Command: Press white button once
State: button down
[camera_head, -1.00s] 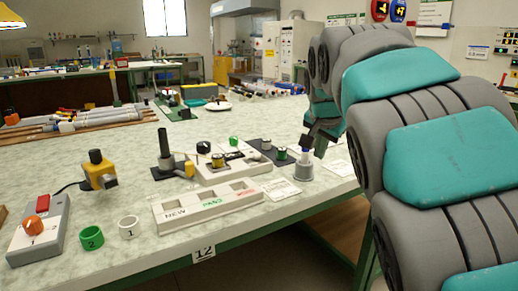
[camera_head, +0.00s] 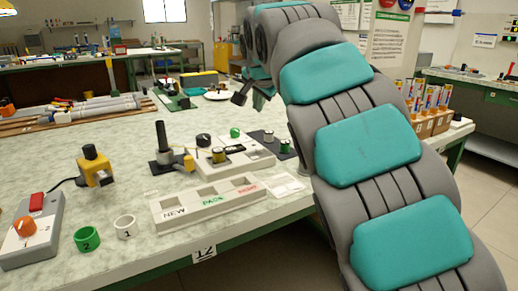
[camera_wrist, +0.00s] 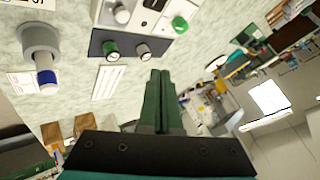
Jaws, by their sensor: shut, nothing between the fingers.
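On a dark plate (camera_head: 276,152) on the bench stand a green-topped button (camera_head: 284,146) and a pale grey-white-topped button (camera_head: 268,136). In the wrist view, the green button (camera_wrist: 111,50) and the pale button (camera_wrist: 143,52) stand side by side. The pale one looks like the white button, but its exact colour is unclear. My gripper (camera_head: 239,98) is shut and empty, above the bench and apart from both buttons. In the wrist view, its fingertips (camera_wrist: 164,73) lie together, just below and right of the pale button in the picture.
A white fixture (camera_head: 222,165) with knobs adjoins the plate. A grey cylinder with a blue band (camera_wrist: 41,50) stands near the plate. A control box (camera_head: 32,232) and numbered rings (camera_head: 87,239) are at left.

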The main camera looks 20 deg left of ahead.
jog(key=b, duration=0.6)
send_over(259, 155)
notch_tip(259, 155, down, 7)
jog(key=shift+r, duration=0.15)
jog(key=shift+f+b, duration=0.45)
jog(key=shift+f, duration=0.55)
dwell(0.8)
jog(key=shift+f, duration=0.4)
jog(key=shift+f+b, duration=0.35)
jog(key=shift+f, duration=0.2)
dwell(0.9)
jog(key=shift+r, duration=0.2)
jog(key=shift+r+p, duration=0.8)
